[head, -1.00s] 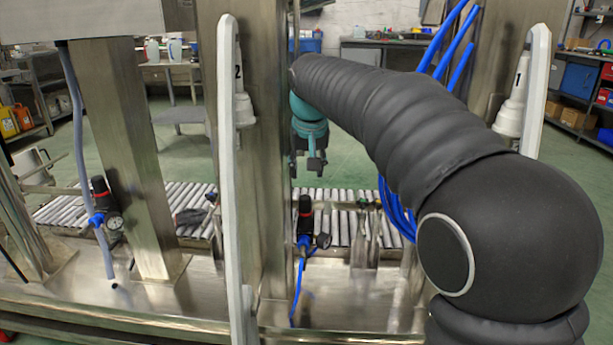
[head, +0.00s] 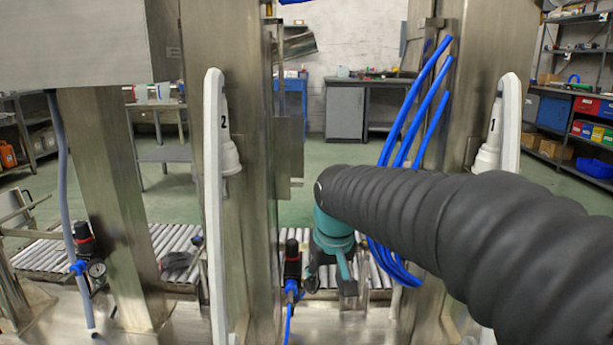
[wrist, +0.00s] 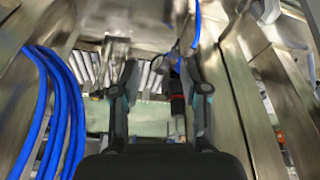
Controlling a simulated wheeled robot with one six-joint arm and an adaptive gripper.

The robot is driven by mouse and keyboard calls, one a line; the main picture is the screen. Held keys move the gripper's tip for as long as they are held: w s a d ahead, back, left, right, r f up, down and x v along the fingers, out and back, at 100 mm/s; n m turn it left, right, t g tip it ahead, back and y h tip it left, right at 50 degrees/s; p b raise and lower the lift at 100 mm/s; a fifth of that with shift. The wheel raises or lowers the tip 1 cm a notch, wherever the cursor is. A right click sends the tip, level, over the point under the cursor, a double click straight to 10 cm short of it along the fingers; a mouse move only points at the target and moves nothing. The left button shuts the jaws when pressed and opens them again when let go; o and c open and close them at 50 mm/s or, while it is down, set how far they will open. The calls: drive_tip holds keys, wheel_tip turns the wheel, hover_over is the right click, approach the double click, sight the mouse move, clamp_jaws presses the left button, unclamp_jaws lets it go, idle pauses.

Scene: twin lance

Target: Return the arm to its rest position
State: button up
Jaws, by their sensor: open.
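My arm, in a black ribbed sleeve, reaches in from the right of the head view and ends at a teal wrist. My gripper (head: 335,282) hangs below that wrist, in front of the roller conveyor. In the wrist view my gripper (wrist: 158,80) shows two dark fingers spread apart, with nothing between them. Two white lances hang on the steel posts: the lance marked 2 (head: 229,150) left of my gripper and the lance marked 1 (head: 490,145) to its right. My gripper is apart from both.
Steel posts (head: 115,190) stand around my arm. Blue hoses (head: 408,130) hang close behind it. A regulator with a gauge (head: 292,262) stands just left of my gripper. The roller conveyor (head: 165,245) runs behind. Green floor (head: 335,155) lies open farther back.

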drive_tip(key=s+d+m+p, duration=0.1)
drive_tip(key=s+d, duration=0.3)
drive_tip(key=s, duration=0.3)
drive_tip(key=s+d+r+m+t+p, duration=0.1)
drive_tip(key=s+d+p, duration=0.1)
drive_tip(key=s+d, duration=0.2)
drive_tip(key=s+d+t+p, duration=0.1)
drive_tip(key=s+d, duration=0.3)
drive_tip(key=s, duration=0.6)
drive_tip(key=shift+r+m+h, duration=0.2)
drive_tip(key=shift+m+h, duration=0.1)
drive_tip(key=shift+m, duration=0.1)
